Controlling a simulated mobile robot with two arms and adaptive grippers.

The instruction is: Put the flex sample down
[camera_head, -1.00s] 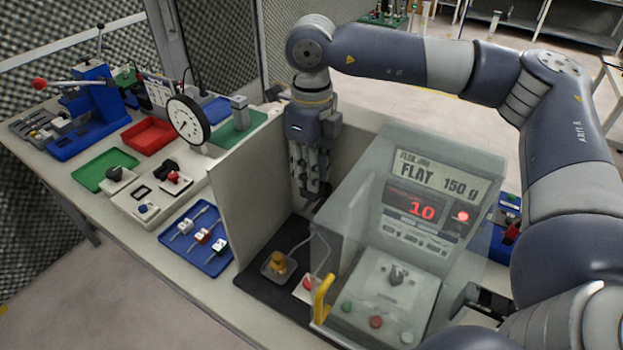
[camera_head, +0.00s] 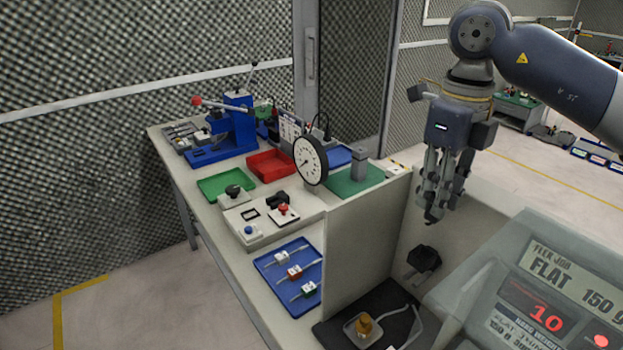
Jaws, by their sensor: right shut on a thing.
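My right gripper (camera_head: 436,203) hangs fingers-down at the upper right, over the walled bay beside the display machine. Its fingers are closed together on a small thing, taken as the flex sample. Only a dark bit shows at the fingertips; the rest is hidden by the fingers. Three small samples with white, red and green blocks lie in a blue tray (camera_head: 264,262) left of the grey partition (camera_head: 345,262). A black fixture (camera_head: 424,258) is below the gripper, apart from it. My left gripper is not in view.
The display machine (camera_head: 548,310) reads "FLAT 150 g" and 10. A brass-coloured piece (camera_head: 363,324) sits on the black mat (camera_head: 336,334). A dial gauge (camera_head: 310,160), red tray (camera_head: 270,163), green tray (camera_head: 226,184) and blue press (camera_head: 238,122) crowd the bench's back.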

